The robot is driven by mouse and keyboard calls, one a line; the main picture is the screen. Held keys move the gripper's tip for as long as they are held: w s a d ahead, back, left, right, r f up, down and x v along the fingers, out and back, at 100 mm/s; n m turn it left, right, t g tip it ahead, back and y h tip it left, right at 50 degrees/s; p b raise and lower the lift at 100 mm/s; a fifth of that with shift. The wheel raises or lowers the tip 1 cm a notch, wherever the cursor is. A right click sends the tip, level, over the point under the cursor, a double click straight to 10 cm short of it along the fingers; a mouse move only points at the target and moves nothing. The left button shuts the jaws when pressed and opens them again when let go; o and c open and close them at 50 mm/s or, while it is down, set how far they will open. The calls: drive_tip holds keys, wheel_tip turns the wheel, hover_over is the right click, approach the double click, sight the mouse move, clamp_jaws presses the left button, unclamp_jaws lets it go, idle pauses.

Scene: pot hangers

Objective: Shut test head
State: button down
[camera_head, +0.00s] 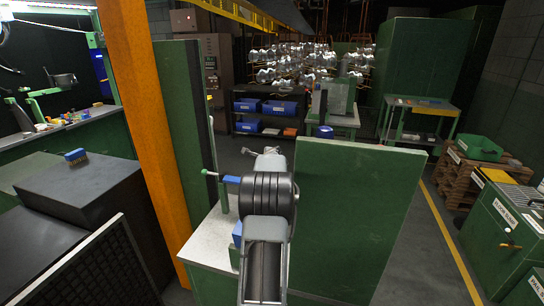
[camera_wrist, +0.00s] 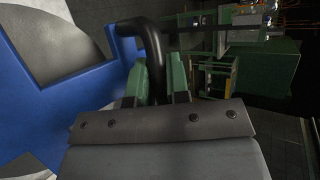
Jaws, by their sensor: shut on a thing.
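In the wrist view my gripper (camera_wrist: 157,82) has its green fingers closed around a black bent bar handle (camera_wrist: 152,38). A blue frame (camera_wrist: 48,105) with a rounded opening and a grey surface behind it fills the left side; it appears to be the test head, and I cannot tell whether it is open or shut. In the head view my grey and black arm hides the gripper and most of the test head. A small blue part (camera_head: 231,180) beside a green upright (camera_head: 213,178) shows left of the arm.
A green panel (camera_head: 350,215) stands just right of my arm and an orange post (camera_head: 147,120) to the left. A pale bench top (camera_head: 210,246) lies below. Shelves with blue bins (camera_head: 278,108) stand behind. Open floor (camera_head: 425,250) lies at the right, with green cabinets (camera_head: 505,235) beyond.

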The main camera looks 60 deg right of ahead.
drive_tip(key=shift+y, duration=0.5)
drive_tip(key=f, duration=0.2)
drive_tip(key=d+f, duration=0.1)
drive_tip(key=d+f+p, duration=0.1)
drive_tip(key=f, duration=0.1)
drive_tip(key=shift+w+f, duration=0.2)
drive_tip(key=shift+f, duration=0.15)
drive_tip(key=shift+s+a+f+b, duration=0.1)
drive_tip(key=shift+a+f+b, duration=0.05)
drive_tip(key=shift+f+b, duration=0.65)
drive_tip(key=shift+f, duration=0.2)
drive_tip(key=c, duration=1.1)
unclamp_jaws()
drive_tip(key=v, duration=0.2)
drive_tip(key=r+b+v, duration=0.1)
drive_tip(key=v, duration=0.2)
drive_tip(key=b+v, duration=0.1)
drive_tip(key=v, duration=0.1)
drive_tip(key=shift+r, duration=0.65)
drive_tip(key=shift+c, duration=0.5)
